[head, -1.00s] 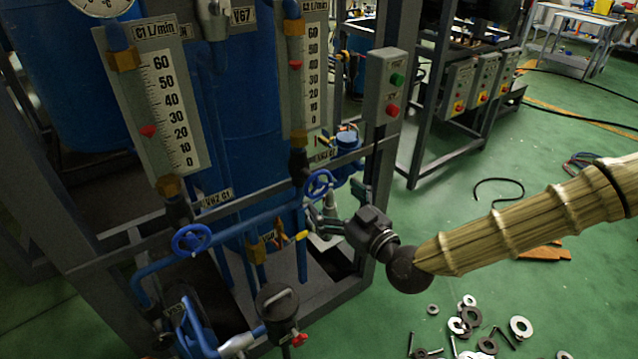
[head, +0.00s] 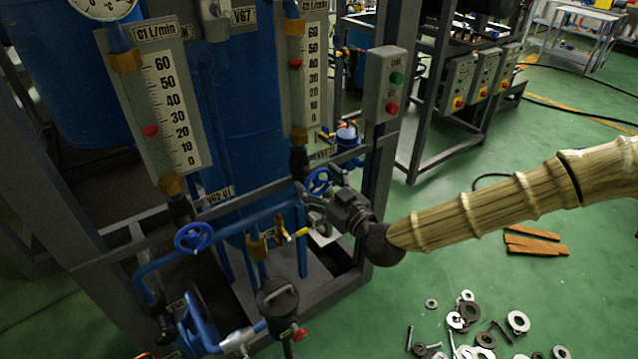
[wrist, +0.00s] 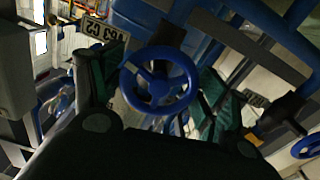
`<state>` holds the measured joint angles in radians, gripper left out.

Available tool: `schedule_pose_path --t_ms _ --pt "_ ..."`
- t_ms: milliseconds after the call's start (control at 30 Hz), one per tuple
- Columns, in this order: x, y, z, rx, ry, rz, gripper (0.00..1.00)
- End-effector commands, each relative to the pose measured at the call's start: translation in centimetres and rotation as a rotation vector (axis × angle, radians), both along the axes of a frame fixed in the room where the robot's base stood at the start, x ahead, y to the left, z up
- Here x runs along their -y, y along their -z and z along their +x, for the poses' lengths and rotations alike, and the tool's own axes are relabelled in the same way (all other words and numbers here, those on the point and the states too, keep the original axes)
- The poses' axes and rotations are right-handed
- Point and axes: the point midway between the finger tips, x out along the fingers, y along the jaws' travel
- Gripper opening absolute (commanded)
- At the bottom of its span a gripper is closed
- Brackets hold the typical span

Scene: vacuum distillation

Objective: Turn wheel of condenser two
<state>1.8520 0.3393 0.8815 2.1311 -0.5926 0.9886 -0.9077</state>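The blue handwheel (head: 319,181) sits below the right flow meter, on the pipework near the frame's corner post. In the wrist view the wheel (wrist: 160,86) faces me, with its spokes and hub clear. My gripper (head: 316,199) is right at this wheel, coming from the lower right. In the wrist view its two green-padded fingers stand apart, one on each side of the wheel. The gripper is open; I cannot tell whether a pad touches the rim. A label plate (wrist: 102,33), upside down, is behind the left finger.
Another blue handwheel (head: 193,237) is below the left flow meter (head: 168,100). A grey button box (head: 387,85) is on the post above my gripper. Blue pipes and a horizontal grey bar surround the wheel. Loose washers and bolts (head: 465,312) lie on the green floor.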

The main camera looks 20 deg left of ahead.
Motion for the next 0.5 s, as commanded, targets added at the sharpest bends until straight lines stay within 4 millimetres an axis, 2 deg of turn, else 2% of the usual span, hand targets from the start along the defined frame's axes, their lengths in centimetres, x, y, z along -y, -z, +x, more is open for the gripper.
schedule_pose_path --t_ms 33,100,500 --pt "0.01 0.00 0.00 0.000 0.000 0.000 0.57" --pt "0.01 0.00 0.00 0.000 0.000 0.000 0.46" --pt "0.02 0.13 0.02 -0.045 0.001 0.035 0.46"
